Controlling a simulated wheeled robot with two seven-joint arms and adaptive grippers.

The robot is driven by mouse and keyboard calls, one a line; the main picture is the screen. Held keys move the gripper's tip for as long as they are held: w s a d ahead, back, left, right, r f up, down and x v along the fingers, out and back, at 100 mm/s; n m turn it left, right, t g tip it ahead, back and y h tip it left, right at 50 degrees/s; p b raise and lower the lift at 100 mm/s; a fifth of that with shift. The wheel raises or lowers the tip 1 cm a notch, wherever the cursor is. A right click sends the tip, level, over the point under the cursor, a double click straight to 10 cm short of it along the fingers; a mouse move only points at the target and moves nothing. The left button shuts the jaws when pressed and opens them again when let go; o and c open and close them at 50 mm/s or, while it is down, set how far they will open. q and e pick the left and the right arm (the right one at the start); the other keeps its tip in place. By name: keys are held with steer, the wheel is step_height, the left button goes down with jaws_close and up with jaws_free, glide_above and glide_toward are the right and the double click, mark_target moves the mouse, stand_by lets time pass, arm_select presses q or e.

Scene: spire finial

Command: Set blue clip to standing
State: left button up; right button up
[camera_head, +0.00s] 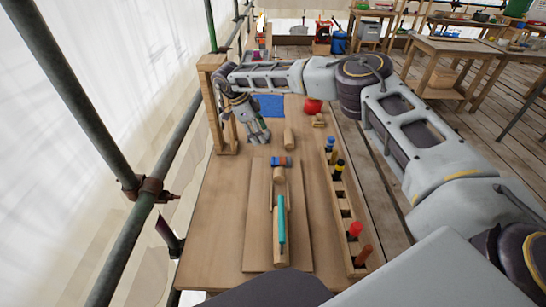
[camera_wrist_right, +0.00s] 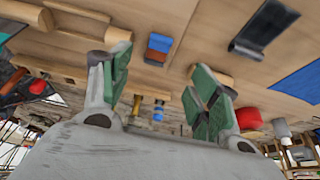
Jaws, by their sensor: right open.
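A small blue and orange-brown piece (camera_head: 281,161), which looks like the blue clip, lies on the board at the middle of the bench. It also shows in the wrist view (camera_wrist_right: 158,47), beyond the fingers and apart from them. Whether it lies flat or stands is hard to tell. My right gripper (camera_head: 258,136) points down over the bench's left part, farther back than this piece. Its green-padded fingers (camera_wrist_right: 162,88) are spread with nothing between them. My left gripper does not show.
A teal-handled tool (camera_head: 281,220) lies on the front board. A slotted wooden rack (camera_head: 347,205) with colored pegs runs along the right. A wooden post frame (camera_head: 226,140) stands at the left. A red round thing (camera_head: 313,105) and a blue sheet (camera_head: 270,105) are behind.

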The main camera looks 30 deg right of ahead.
steer(key=p, duration=0.1)
glide_toward(275, 161)
steer(key=x, duration=0.5)
steer(key=shift+s+d+f, duration=0.15)
steer(key=shift+f, duration=0.05)
steer(key=shift+s+d+f, duration=0.1)
steer(key=shift+d+f, duration=0.15)
steer(key=shift+f, duration=0.4)
steer(key=shift+d+f, duration=0.1)
steer(key=shift+f, duration=0.25)
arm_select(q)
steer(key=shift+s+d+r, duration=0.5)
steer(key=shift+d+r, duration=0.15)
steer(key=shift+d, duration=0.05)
arm_select(e)
steer(key=shift+f, duration=0.1)
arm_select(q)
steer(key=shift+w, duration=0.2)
arm_select(e)
steer(key=shift+c, duration=0.3)
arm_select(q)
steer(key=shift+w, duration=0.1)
arm_select(e)
steer(key=c, duration=1)
